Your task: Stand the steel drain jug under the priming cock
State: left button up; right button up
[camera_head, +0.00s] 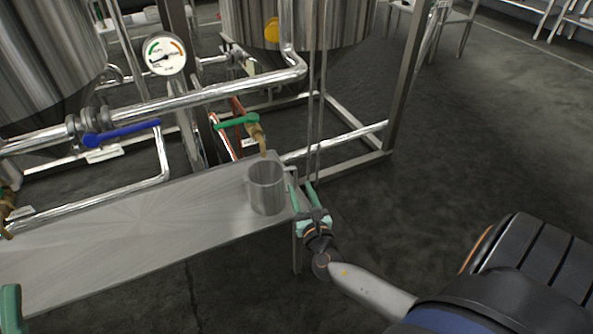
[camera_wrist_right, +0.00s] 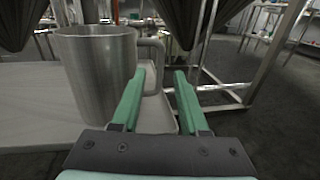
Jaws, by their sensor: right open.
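The steel drain jug (camera_head: 267,188) stands upright near the right end of a steel bench. In the head view its open mouth appears just below the spout of the brass priming cock (camera_head: 257,135), which has a green lever. My right gripper (camera_head: 304,192) is open beside the jug on its right. In the right wrist view the jug (camera_wrist_right: 98,75) is at left, and its handle (camera_wrist_right: 153,65) lies at the gap between the open fingers (camera_wrist_right: 158,80). I cannot tell whether they touch. A green fingertip, apparently of my left gripper (camera_head: 10,308), shows at lower left.
The steel bench (camera_head: 130,230) is bare left of the jug. Steel pipes, a blue-lever valve (camera_head: 120,134) and a round gauge (camera_head: 165,54) stand behind it. A frame post (camera_head: 408,75) rises at the right. The floor at right is open.

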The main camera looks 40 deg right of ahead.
jog(key=v, duration=0.6)
jog(key=s+a+r+m+t+y, duration=0.1)
jog(key=a+r+m+y, duration=0.55)
jog(key=a, duration=0.35)
jog(key=a+r+m+t+y, duration=0.1)
jog(key=a+r+m+y, duration=0.4)
jog(key=a+r+y, duration=0.4)
jog(key=s+a+r+m+t+y, duration=0.1)
jog(key=s+r+m+y, duration=0.1)
jog(key=r, duration=0.4)
jog(key=s+a+r+m+t+y, duration=0.1)
jog(key=s+a+r+m+y, duration=0.1)
jog(key=s+r, duration=0.3)
jog(key=s+a+r+m+t+y, duration=0.1)
jog(key=s+r+m+y, duration=0.2)
jog(key=r, duration=0.5)
jog(key=shift+s+a+r+p, duration=0.35)
jog(key=shift+a+r+p, duration=0.05)
